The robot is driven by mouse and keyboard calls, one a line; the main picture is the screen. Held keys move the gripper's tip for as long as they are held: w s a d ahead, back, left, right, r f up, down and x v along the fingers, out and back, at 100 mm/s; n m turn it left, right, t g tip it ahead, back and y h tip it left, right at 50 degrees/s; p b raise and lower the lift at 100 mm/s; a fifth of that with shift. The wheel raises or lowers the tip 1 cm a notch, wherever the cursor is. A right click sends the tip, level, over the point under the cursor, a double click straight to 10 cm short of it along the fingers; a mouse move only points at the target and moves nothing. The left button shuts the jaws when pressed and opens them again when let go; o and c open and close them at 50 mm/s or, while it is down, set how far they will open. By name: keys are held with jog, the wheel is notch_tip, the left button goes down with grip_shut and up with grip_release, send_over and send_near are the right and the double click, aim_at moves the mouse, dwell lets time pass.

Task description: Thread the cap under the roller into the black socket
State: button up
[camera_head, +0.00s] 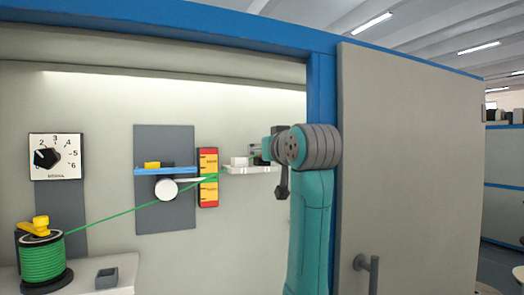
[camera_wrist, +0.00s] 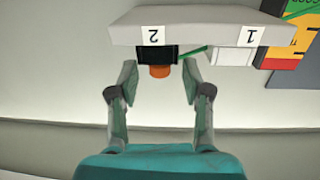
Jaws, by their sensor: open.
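In the wrist view, the orange cap (camera_wrist: 159,71) sticks out of the black socket (camera_wrist: 157,52) beside the label 2. My gripper (camera_wrist: 158,80) is open, its fingers on either side of the cap and apart from it. The green cable (camera_wrist: 194,52) meets the black socket from the right. In the head view, the cable (camera_head: 115,216) runs from the spool (camera_head: 42,260) up past the lower edge of the white roller (camera_head: 166,188). Whether it touches the roller is unclear. My gripper also shows by the small shelf (camera_head: 256,150); the cap is hidden there.
The socket shelf (camera_wrist: 202,24) also holds a white socket (camera_wrist: 232,57) by label 1. A red and yellow panel (camera_head: 208,190) and a blue ledge (camera_head: 185,170) stand left of my gripper. A dial (camera_head: 56,157) is on the wall. A grey door (camera_head: 410,180) stands at right.

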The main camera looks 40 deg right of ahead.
jog(key=v, duration=1)
jog(key=shift+s, duration=0.25)
jog(key=shift+a, duration=0.1)
jog(key=o, duration=1)
jog(key=shift+f, duration=0.1)
